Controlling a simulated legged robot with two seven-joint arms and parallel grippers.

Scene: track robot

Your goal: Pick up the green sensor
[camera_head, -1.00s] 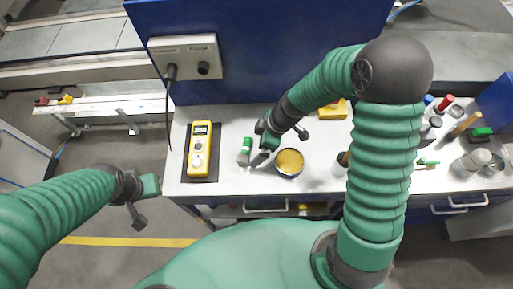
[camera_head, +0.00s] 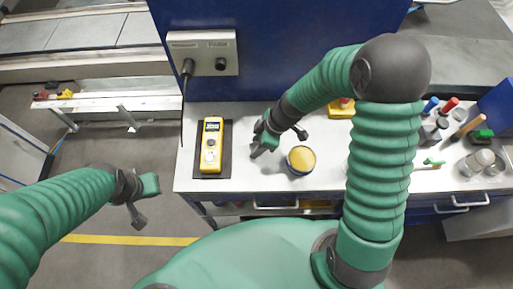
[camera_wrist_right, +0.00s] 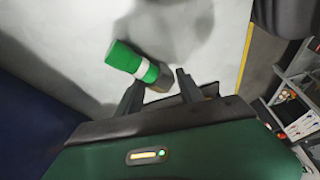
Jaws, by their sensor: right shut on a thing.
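The green sensor is a short green cylinder with a white band. In the right wrist view the green sensor (camera_wrist_right: 138,65) lies tilted between the two dark fingers of my right gripper (camera_wrist_right: 160,88), which is shut on it. In the head view my right gripper (camera_head: 262,146) is over the table, left of a round yellow-topped can. The sensor is hidden or too small to make out there. I cannot tell how far it is from the tabletop. My left gripper (camera_head: 146,203) is open and empty, off the table's left side.
A yellow meter (camera_head: 211,156) lies on a dark mat left of my right gripper. The can (camera_head: 301,160) stands close on its right. Bottles and tools crowd the right end of the white table (camera_head: 245,180). A blue panel with a grey box (camera_head: 203,52) rises behind.

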